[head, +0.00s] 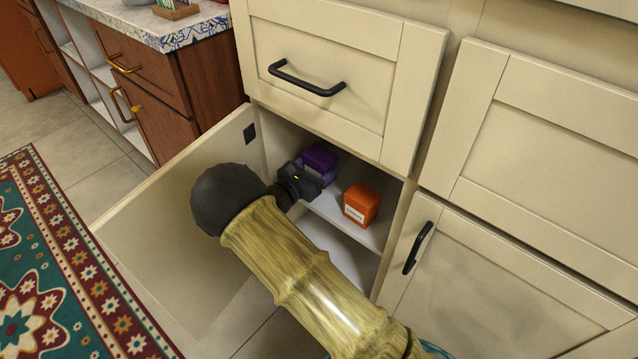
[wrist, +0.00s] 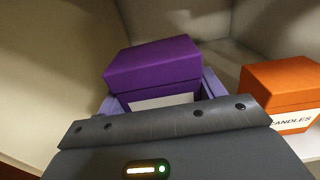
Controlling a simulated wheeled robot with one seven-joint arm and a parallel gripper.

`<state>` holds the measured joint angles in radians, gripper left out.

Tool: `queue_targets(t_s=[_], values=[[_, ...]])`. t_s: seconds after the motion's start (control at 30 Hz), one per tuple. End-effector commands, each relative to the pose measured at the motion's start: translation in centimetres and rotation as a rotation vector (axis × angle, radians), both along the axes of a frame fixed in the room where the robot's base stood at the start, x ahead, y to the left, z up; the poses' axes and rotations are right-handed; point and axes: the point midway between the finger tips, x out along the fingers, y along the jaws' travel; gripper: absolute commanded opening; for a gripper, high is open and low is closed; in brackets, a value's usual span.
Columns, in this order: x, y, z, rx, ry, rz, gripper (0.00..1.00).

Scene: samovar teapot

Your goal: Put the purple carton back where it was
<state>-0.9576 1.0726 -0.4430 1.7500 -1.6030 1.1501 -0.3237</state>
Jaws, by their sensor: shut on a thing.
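The purple carton (head: 320,157) is inside the open lower cabinet, at the left of its shelf. It also shows in the wrist view (wrist: 155,70), with a white label low on its near face. My gripper (head: 308,178) reaches through the doorway and is shut on the carton. In the wrist view, lavender pieces show along both sides of the carton, and the dark gripper body hides its lower front. I cannot tell whether the carton's underside touches the shelf.
An orange box (head: 361,204) marked "CANDLES" (wrist: 285,95) stands on the shelf (head: 378,236) to the right, apart from the carton. The cabinet door (head: 165,235) is swung open to the left of my arm. A closed drawer (head: 325,75) sits above the opening.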

Motion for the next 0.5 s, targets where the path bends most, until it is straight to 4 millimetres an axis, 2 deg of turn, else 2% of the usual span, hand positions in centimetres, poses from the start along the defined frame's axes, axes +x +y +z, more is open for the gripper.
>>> queue_targets(t_s=[0.27, 0.37, 0.5], values=[[0.0, 0.0, 0.0, 0.000, -0.003, 0.000, 0.40], [0.0, 0.0, -1.1, 0.000, -0.001, -0.001, 0.40], [0.0, 0.0, -3.6, 0.000, -0.002, 0.000, 0.40]])
